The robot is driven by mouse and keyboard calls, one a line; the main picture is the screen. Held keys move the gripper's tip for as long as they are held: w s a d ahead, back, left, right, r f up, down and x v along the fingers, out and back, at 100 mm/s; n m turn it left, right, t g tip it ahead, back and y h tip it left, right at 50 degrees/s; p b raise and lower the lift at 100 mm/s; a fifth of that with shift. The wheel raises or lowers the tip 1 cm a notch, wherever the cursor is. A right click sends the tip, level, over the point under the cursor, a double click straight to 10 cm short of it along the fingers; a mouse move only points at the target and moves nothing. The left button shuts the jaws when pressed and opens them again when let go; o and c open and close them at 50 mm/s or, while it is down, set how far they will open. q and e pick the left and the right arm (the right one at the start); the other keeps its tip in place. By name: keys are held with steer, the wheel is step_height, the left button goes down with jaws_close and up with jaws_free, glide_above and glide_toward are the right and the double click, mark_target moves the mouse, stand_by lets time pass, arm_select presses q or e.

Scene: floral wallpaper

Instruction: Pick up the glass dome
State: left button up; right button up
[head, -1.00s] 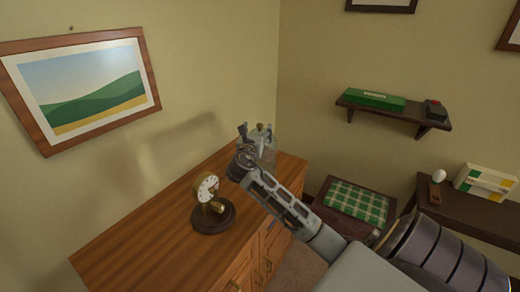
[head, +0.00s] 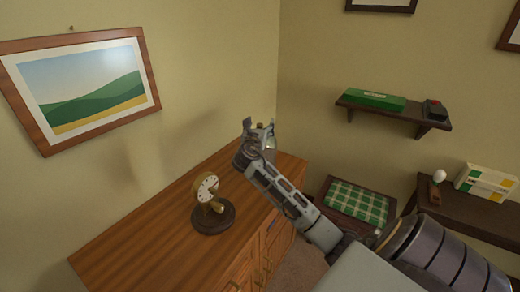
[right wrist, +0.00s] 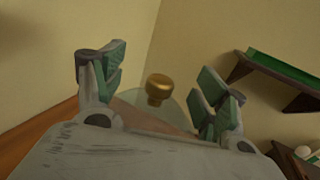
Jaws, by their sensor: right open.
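The glass dome (right wrist: 183,110) is clear and has a brass knob (right wrist: 159,88) on top. In the right wrist view it lies beyond the fingers, with the knob between them in the picture. In the head view only a sliver of the dome (head: 270,143) shows at the far end of the wooden dresser; my gripper hides most of it. My right gripper (head: 259,127) is open and empty, near the dome's top. I cannot tell whether its fingers touch the glass. My left gripper is not in view.
A brass clock (head: 209,192) on a dark round base (head: 213,217) stands on the wooden dresser (head: 150,237). A wall shelf (head: 395,113) holds a green box (head: 376,101). A green checked cushion (head: 357,203) lies to the right. The dresser's near left part is clear.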

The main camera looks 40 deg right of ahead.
steer(key=shift+c, duration=0.5)
steer(key=c, duration=1.2)
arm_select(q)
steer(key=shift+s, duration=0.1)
arm_select(e)
steer(key=shift+f, duration=0.15)
jaws_close()
